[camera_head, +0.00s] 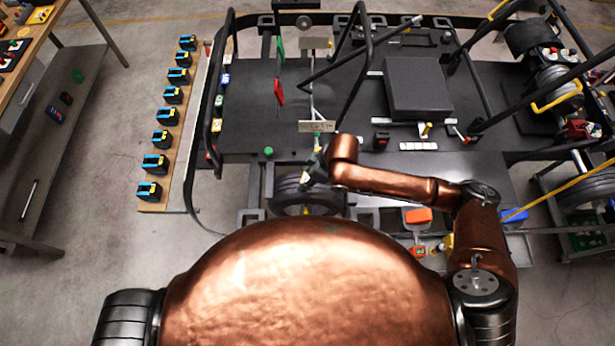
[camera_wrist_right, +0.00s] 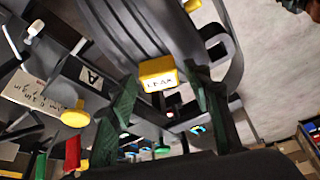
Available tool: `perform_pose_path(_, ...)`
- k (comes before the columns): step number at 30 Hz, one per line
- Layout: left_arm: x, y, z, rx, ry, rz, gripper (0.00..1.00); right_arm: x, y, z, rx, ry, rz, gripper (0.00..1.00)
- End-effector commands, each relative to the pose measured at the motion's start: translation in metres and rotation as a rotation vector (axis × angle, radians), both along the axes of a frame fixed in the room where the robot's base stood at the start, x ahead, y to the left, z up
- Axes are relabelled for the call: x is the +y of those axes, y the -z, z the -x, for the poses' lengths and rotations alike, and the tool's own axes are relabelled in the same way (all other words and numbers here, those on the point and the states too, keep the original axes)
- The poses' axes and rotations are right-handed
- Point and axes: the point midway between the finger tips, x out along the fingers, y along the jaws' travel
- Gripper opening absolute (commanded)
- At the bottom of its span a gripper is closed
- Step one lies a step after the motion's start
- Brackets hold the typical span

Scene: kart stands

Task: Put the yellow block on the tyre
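The yellow block (camera_wrist_right: 158,75), with dark lettering on its face, shows in the right wrist view against the edge of the black tyre (camera_wrist_right: 140,30). Whether the tyre bears its weight is hard to tell. My right gripper (camera_wrist_right: 162,78) has its two green fingers apart on either side of the block, with gaps visible between them and it. In the head view the tyre (camera_head: 290,192) lies in front of the kart, and my right gripper (camera_head: 313,165) is over its back edge. The block is not clear there. My left gripper is not in view.
The kart chassis (camera_head: 330,95) fills the middle, with tall bars close by. A wooden board (camera_head: 180,140) with several blue-black items is left. An orange block (camera_head: 418,216) sits right of the tyre. A yellow round knob (camera_wrist_right: 75,117) is near the fingers.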

Motion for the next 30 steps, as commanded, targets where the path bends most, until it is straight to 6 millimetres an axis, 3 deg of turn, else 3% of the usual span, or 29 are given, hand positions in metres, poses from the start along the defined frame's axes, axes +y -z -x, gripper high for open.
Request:
perform_pose_path(9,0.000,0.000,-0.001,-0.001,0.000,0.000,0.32,0.000,-0.001,0.000,-0.002,-0.001,0.000,0.49)
perform_pose_path(13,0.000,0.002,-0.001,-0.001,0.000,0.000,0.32,-0.003,-0.010,0.000,-0.004,0.000,-0.001,0.49)
perform_pose_path(24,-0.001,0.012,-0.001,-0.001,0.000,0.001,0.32,-0.029,-0.078,0.010,-0.004,0.000,-0.002,0.49)
perform_pose_path(30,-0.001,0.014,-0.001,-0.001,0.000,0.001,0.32,-0.039,-0.105,0.015,-0.002,0.001,0.000,0.49)
